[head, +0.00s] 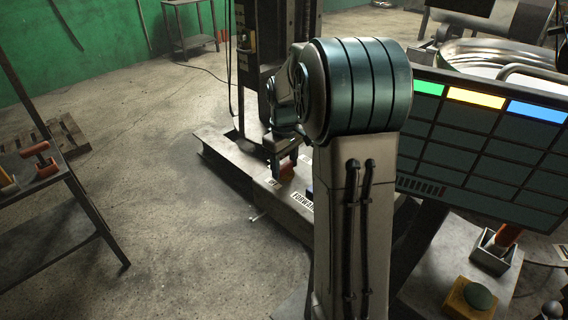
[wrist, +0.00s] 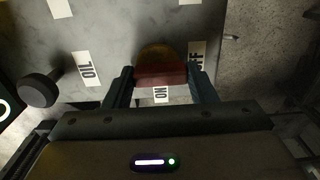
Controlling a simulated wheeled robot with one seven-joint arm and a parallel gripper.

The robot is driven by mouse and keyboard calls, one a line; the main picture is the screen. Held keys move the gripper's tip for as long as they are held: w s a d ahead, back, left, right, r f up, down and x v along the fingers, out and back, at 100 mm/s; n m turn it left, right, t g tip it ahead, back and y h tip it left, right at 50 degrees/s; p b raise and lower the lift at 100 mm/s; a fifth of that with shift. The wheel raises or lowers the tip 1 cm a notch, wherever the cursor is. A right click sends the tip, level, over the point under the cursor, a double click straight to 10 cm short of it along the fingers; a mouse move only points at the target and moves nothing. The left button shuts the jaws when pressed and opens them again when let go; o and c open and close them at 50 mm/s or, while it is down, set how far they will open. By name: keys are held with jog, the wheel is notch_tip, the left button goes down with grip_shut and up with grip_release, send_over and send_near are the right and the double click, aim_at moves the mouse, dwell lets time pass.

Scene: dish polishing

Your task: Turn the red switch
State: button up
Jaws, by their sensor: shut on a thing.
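The red switch (wrist: 160,72) is between the two fingers of my gripper (wrist: 162,85) in the wrist view. An ON label (wrist: 160,94) is on the near side of the switch and an OFF label (wrist: 195,62) is to its right. My gripper is shut on the switch.
A dark round knob (wrist: 38,90) and an OIL label (wrist: 86,69) are left of the switch. A screen panel (head: 485,150) stands at the right, above a green button (head: 479,295). A metal table (head: 60,180) is at the left. Open floor lies between.

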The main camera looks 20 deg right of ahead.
aim_at(284, 165)
jog(key=o, duration=1)
notch_tip(284, 165, up, 14)
jog(key=shift+f, duration=0.1)
jog(key=shift+s, duration=0.1)
jog(key=s+a+f+m+t, duration=0.1)
jog(key=s+a+f, duration=0.2)
jog(key=s, duration=0.4)
jog(key=s+a+f+m+t, duration=0.1)
jog(key=s+a+f+m, duration=0.1)
jog(key=s, duration=0.6)
jog(key=s+a+f+m+t, duration=0.1)
jog(key=s+a+f, duration=0.3)
jog(key=s, duration=0.3)
jog(key=shift+s+a+m, duration=0.25)
jog(key=shift+a+m, duration=0.05)
jog(key=shift+a, duration=0.55)
